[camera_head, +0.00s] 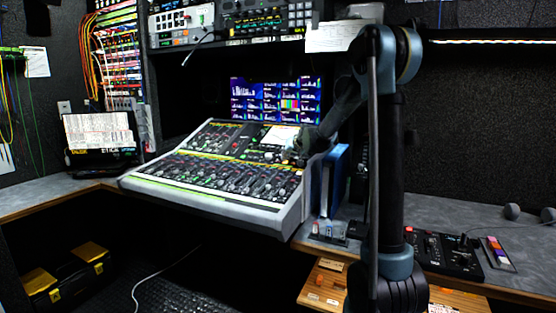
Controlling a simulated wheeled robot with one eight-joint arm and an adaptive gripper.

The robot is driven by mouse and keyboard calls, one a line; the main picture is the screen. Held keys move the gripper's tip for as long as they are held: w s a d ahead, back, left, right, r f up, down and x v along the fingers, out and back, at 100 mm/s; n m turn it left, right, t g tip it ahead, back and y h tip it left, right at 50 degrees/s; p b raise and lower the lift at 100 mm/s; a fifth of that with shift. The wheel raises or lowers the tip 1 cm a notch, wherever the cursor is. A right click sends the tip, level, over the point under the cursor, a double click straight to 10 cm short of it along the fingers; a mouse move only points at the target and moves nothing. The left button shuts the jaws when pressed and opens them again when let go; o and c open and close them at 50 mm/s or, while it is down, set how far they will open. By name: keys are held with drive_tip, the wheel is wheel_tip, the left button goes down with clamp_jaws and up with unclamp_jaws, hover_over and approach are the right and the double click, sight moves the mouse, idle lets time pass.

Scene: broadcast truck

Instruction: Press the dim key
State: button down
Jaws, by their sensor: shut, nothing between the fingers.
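The mixing console (215,208) stands on the desk, with rows of faders and knobs and a small lit screen (280,137) at its upper right. I cannot make out which of its many small controls is the dim key. My gripper (291,158) is at the console's right side, over or close to the panel just below the lit screen. It is dark, small and shut with nothing held. Whether it touches the panel cannot be told. My arm hides the area right of the console.
A bank of monitors (275,98) stands behind the console. Blue binders (331,180) stand right of it. A small black control panel (445,252) lies on the right desk. A laptop (100,140) sits at left. Equipment racks (250,22) hang above.

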drive_tip(key=shift+w+f, duration=0.15)
drive_tip(key=shift+f, duration=0.3)
idle(0.6)
drive_tip(key=shift+r, duration=0.1)
drive_tip(key=shift+s+a+r, duration=0.1)
drive_tip(key=shift+s+r, duration=0.25)
drive_tip(key=shift+r, duration=0.4)
drive_tip(key=shift+r, duration=0.1)
drive_tip(key=shift+s+a+r, duration=0.15)
drive_tip(key=shift+s+r, duration=0.2)
drive_tip(key=shift+r, duration=0.55)
drive_tip(key=shift+s+a+r, duration=0.1)
drive_tip(key=shift+s+r, duration=0.3)
drive_tip(key=shift+r, duration=0.5)
drive_tip(key=shift+s+a+r, duration=0.15)
drive_tip(key=shift+s+r, duration=0.2)
drive_tip(key=shift+r, duration=0.55)
